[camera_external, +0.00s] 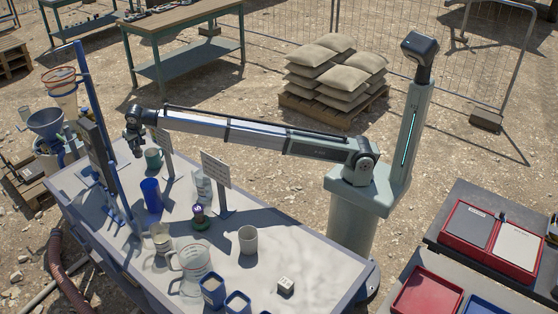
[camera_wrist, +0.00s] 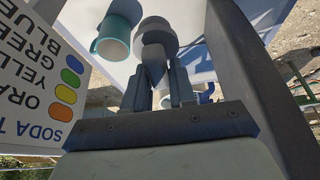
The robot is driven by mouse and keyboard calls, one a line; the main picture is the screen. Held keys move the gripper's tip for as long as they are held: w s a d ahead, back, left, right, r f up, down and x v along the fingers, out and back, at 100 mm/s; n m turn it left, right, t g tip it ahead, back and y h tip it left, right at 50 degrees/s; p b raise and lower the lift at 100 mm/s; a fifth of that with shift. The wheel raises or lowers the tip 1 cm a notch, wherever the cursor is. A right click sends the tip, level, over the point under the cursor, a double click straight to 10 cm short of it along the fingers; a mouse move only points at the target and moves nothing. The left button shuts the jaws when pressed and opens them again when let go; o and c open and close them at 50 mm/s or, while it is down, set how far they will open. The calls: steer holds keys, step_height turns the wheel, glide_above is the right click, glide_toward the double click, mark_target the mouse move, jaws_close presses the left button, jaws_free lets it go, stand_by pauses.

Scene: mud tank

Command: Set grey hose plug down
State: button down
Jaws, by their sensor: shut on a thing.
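My gripper (camera_wrist: 160,85) is shut on the grey hose plug (camera_wrist: 157,32), which shows between and beyond the fingers in the wrist view. In the external view my gripper (camera_external: 135,146) hangs at the far left end of my outstretched arm, over the far end of the table (camera_external: 262,268). The plug is too small there to tell apart from the fingers. A teal mug (camera_wrist: 112,38) is beside the plug in the wrist view. This mug (camera_external: 154,159) stands on the table, right of my gripper in the external view.
A sign (camera_wrist: 38,65) with coloured dots is close at left in the wrist view. A blue cup (camera_external: 150,191), a glass jug (camera_external: 194,268), a white cup (camera_external: 248,240) and a second sign (camera_external: 216,170) stand on the table. A blue post (camera_external: 96,110) rises left of my gripper.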

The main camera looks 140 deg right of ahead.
step_height(320, 180, up, 3)
steer(key=shift+r, duration=0.1)
steer(key=w+a+n+t+y, duration=0.1)
steer(key=w+a+n, duration=0.35)
steer(key=a, duration=1.05)
steer(key=w+a+n+t, duration=0.1)
steer(key=w+a+n, duration=0.35)
steer(key=a, duration=1.05)
steer(key=w+a+n+t+y, duration=0.15)
steer(key=w+a, duration=0.55)
steer(key=a, duration=0.8)
steer(key=s+a+n+t+y, duration=0.2)
steer(key=a+n, duration=0.6)
steer(key=a, duration=2.2)
steer(key=shift+g, duration=0.45)
steer(key=shift+s+f, duration=0.2)
steer(key=shift+f, duration=3.35)
steer(key=shift+s+f, duration=0.15)
steer(key=shift+f, duration=3.45)
steer(key=shift+s+f, duration=0.2)
steer(key=shift+f, duration=3.35)
steer(key=shift+f, duration=0.15)
steer(key=c, duration=0.9)
jaws_free()
steer(key=shift+c, duration=0.2)
